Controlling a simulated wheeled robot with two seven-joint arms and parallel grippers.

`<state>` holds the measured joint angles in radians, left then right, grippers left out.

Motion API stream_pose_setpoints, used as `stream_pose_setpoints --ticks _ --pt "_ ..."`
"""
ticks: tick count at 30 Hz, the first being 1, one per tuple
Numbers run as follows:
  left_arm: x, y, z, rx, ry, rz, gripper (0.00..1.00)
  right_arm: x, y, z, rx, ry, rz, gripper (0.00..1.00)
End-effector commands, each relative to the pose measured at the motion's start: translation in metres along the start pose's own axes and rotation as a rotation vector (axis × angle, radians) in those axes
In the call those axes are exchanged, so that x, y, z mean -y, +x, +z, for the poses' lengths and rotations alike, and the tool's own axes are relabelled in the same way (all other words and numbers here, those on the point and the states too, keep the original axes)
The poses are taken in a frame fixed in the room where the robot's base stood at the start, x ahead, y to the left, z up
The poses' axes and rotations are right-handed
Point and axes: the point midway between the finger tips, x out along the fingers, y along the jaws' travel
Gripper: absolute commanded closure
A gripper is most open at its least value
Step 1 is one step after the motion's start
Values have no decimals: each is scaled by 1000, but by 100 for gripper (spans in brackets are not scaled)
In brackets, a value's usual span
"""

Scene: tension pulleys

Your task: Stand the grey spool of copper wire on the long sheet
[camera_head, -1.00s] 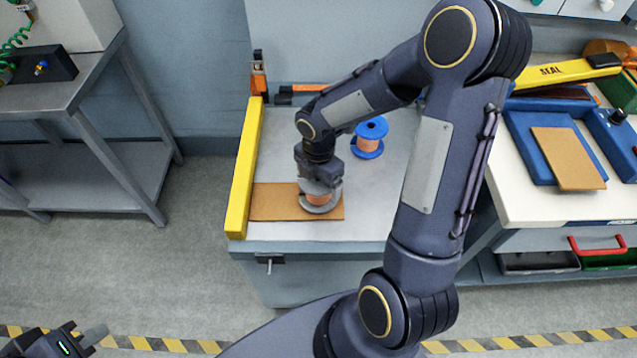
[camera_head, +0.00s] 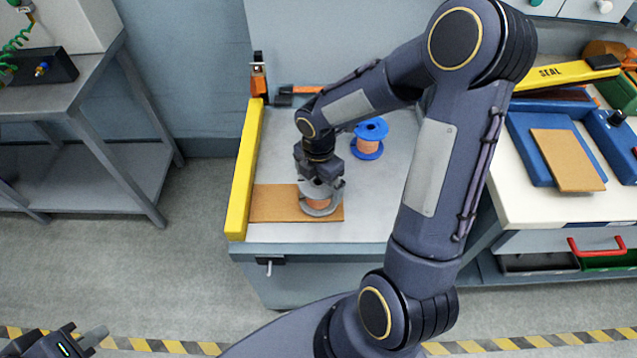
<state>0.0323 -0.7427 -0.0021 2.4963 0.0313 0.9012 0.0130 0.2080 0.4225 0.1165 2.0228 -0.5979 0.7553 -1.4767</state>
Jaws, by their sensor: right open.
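The grey spool of copper wire (camera_head: 320,206) stands upright on the right part of the long brown sheet (camera_head: 272,203), which lies on the grey tabletop. My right gripper (camera_head: 322,184) is at the top of the spool, with its jaws open around the upper part. The gripper hides part of the spool's top flange. My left gripper (camera_head: 80,340) is at the bottom left corner, partly cut off, over the floor and away from the table. I cannot tell how its jaws stand.
A blue spool of copper wire (camera_head: 368,139) stands behind my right gripper. A yellow bar (camera_head: 246,170) runs along the table's left edge. A bench at the right holds a blue tray (camera_head: 530,150) with a brown sheet (camera_head: 568,159). Bare tabletop (camera_head: 375,200) is right of the grey spool.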

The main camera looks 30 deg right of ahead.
Motion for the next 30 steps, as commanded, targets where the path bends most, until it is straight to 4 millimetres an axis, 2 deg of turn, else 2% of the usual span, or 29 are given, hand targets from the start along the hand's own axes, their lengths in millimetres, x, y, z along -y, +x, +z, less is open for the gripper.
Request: stream_pose_setpoints --ticks 1,9,13,17,20,23,27,30 --pt "-1 -3 -2 0 0 0 100 -1 -14 0 2 0 6 0" --pt "-4 -10 -5 0 0 0 100 -1 -72 1 2 1 5 0" --pt "-5 -11 -6 0 0 0 100 -1 -91 0 1 0 4 0" --pt "-6 -12 -6 0 0 0 100 0 -102 0 1 4 3 0" --pt "-6 -12 -6 0 0 0 100 8 -113 -2 -4 86 24 0" --pt "-6 -12 -6 0 0 0 100 28 -133 -10 -28 313 77 0" --pt "-6 -12 -6 0 0 0 100 71 -161 -31 -141 815 176 0" --pt "-6 -12 -6 0 0 0 100 99 -172 -50 -277 1185 222 0"
